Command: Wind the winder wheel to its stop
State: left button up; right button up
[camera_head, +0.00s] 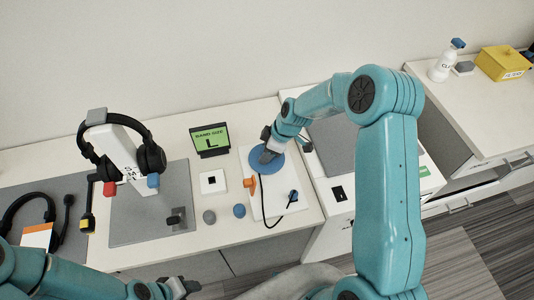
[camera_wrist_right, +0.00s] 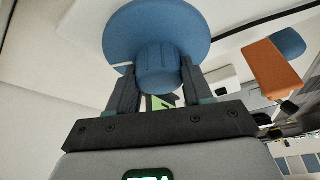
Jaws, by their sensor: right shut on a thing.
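The blue winder wheel (camera_head: 266,160) is a round disc at the back of a white board (camera_head: 262,208) on the bench. My right gripper (camera_head: 267,150) reaches down onto it. In the right wrist view the wheel (camera_wrist_right: 150,30) fills the top, and my right gripper (camera_wrist_right: 155,88) is shut on its blue hub (camera_wrist_right: 157,70), one finger on each side. How far the wheel is turned cannot be told. My left gripper (camera_head: 180,287) is low at the front edge, away from the wheel; whether it is open is unclear.
An orange part (camera_head: 250,184) stands beside the wheel, with a black cable (camera_head: 278,221) in front. A green sign (camera_head: 210,140) stands behind. A headset (camera_head: 120,150) hangs on a white stand at the left.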

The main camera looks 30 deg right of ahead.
jog(key=shift+a+f+m+h+b, duration=0.1)
jog(key=shift+f+m+h+b, duration=0.2)
jog(key=shift+m+b, duration=0.45)
jog(key=m+h+b, duration=0.1)
jog(key=m+b, duration=0.3)
jog(key=b, duration=0.3)
jog(key=m+t+h+b, duration=0.1)
jog(key=m+h+b, duration=0.1)
jog(key=m+b, duration=0.2)
jog(key=m+h+b, duration=0.1)
jog(key=m+b, duration=0.3)
jog(key=b, duration=0.5)
jog(key=shift+b, duration=0.35)
jog(key=m+h+b, duration=0.1)
jog(key=m+b, duration=0.1)
jog(key=shift+r+m, duration=0.1)
jog(key=shift+m, duration=0.25)
jog(key=shift+r+m+g+h+b, duration=0.15)
jog(key=shift+m+h+b, duration=0.15)
jog(key=shift+m, duration=0.35)
jog(key=shift+m+g+h+b, duration=0.15)
jog(key=shift+m+h+b, duration=0.15)
jog(key=shift+m, duration=0.35)
jog(key=o, duration=1)
jog(key=shift+r, duration=0.1)
